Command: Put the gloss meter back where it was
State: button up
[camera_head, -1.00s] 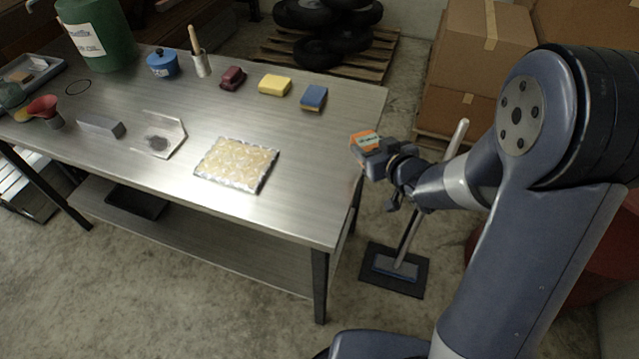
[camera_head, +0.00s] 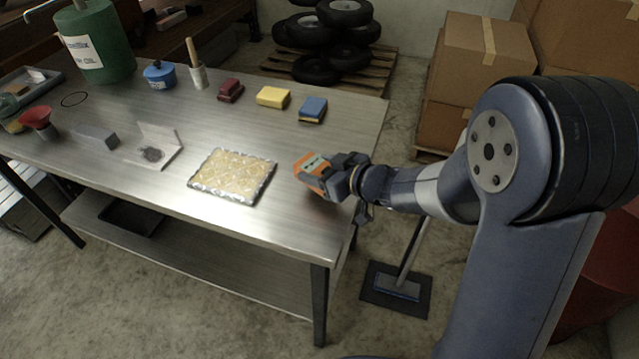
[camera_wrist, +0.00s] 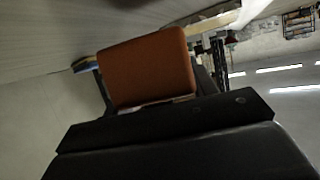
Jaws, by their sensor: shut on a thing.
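The gloss meter (camera_head: 312,172) is a small orange box with a grey panel. My gripper (camera_head: 336,178) is shut on it, at the right end of the steel workbench (camera_head: 330,222). It shows over or at the bench top, right of the shiny metal sheet; I cannot tell whether it touches the bench. In the wrist view, the orange body of the gloss meter (camera_wrist: 150,68) sticks out beyond my dark gripper (camera_wrist: 160,112). The fingertips are mostly hidden.
A shiny patterned sheet (camera_head: 232,176) lies left of my gripper. Blue (camera_head: 313,109), yellow (camera_head: 272,97) and dark red (camera_head: 230,90) blocks stand along the back. An angled plate (camera_head: 155,146) and grey block (camera_head: 97,137) lie farther left.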

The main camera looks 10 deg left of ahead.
jog(key=shift+f+b, duration=0.35)
jog(key=shift+f, duration=1.45)
jog(key=shift+f, duration=0.1)
jog(key=o, duration=1.2)
jog(key=shift+r, duration=0.2)
jog(key=p+v, duration=0.1)
jog(key=v, duration=1.1)
